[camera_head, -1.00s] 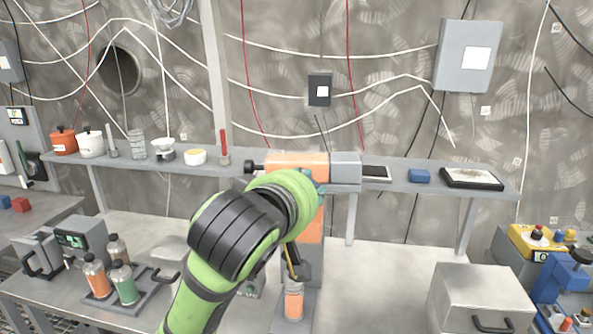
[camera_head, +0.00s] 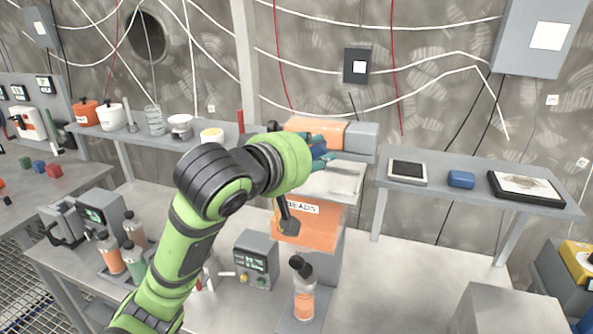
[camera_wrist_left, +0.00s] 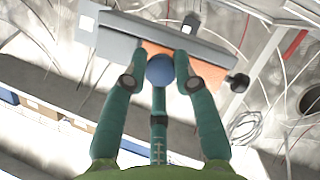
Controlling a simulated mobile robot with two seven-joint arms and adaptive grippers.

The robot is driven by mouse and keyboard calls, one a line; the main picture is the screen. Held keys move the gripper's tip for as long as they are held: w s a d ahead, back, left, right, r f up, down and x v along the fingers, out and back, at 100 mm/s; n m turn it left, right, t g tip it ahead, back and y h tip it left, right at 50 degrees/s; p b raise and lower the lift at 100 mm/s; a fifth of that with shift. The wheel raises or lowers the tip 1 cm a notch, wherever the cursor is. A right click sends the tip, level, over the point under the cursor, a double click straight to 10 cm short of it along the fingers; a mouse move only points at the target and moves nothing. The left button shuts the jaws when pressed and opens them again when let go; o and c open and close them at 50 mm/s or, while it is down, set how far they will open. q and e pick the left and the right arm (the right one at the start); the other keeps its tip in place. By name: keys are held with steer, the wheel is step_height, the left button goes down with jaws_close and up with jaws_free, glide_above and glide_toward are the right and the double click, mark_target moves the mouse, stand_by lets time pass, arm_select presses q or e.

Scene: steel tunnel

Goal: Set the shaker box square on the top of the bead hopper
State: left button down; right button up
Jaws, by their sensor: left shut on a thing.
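The shaker box, an orange (camera_head: 316,131) and grey (camera_head: 360,138) block with a black knob at its left end, is in my left gripper (camera_head: 319,150). In the left wrist view the gripper (camera_wrist_left: 160,66) closes around a blue ball-shaped part on the box (camera_wrist_left: 205,68). The box appears above and behind the rim of the bead hopper (camera_head: 317,229), apart from it. The hopper is orange, labelled BEADS, with a pale top (camera_head: 335,178). My left forearm hides part of the hopper's left side. The right gripper is not in view.
A shelf (camera_head: 475,182) behind holds a tablet (camera_head: 407,171), a blue block (camera_head: 461,179) and a black tray (camera_head: 525,187). A capped bottle (camera_head: 304,290) stands below the hopper. A control box (camera_head: 257,260) is beside it.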

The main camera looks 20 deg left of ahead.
arm_select(q)
steer(key=w+a+f+p, duration=0.1)
steer(key=a+f, duration=0.2)
steer(key=f, duration=0.3)
steer(key=shift+w+a+f, duration=0.15)
steer(key=shift+w+a, duration=0.05)
steer(key=shift+a, duration=0.15)
steer(key=c, duration=1.3)
jaws_free()
steer(key=shift+f, duration=0.15)
steer(key=shift+o, duration=0.2)
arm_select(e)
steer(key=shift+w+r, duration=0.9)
arm_select(q)
steer(key=shift+p, duration=0.3)
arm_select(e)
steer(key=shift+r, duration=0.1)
